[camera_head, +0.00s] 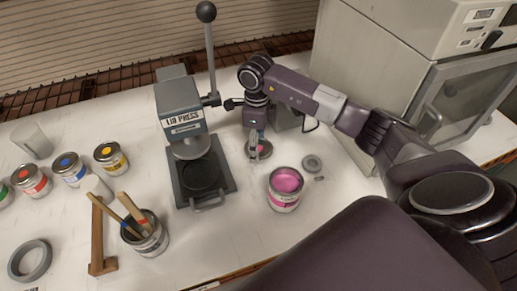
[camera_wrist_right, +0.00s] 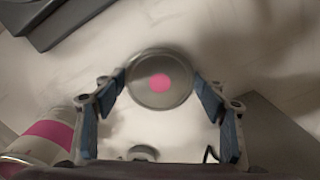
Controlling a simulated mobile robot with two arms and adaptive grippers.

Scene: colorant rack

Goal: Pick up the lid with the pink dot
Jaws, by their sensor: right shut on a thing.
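The lid with the pink dot (camera_wrist_right: 160,82) is a round grey metal disc. In the right wrist view it sits between the two blue-padded fingers of my right gripper (camera_wrist_right: 161,85), which is shut on its rim. In the head view my right gripper (camera_head: 255,143) points down between the lid press and the open pink paint can (camera_head: 285,188), and the lid (camera_head: 265,151) is partly hidden by the fingers. I cannot tell whether the lid touches the table. My left gripper is in neither view.
The lid press (camera_head: 183,118) with its upright lever stands close left of the gripper. A small grey ring (camera_head: 312,163) lies right of the pink can. Several closed paint cans, a can of stirring sticks (camera_head: 146,238) and a wooden tool (camera_head: 98,238) are at left. A grey machine (camera_head: 375,45) stands behind right.

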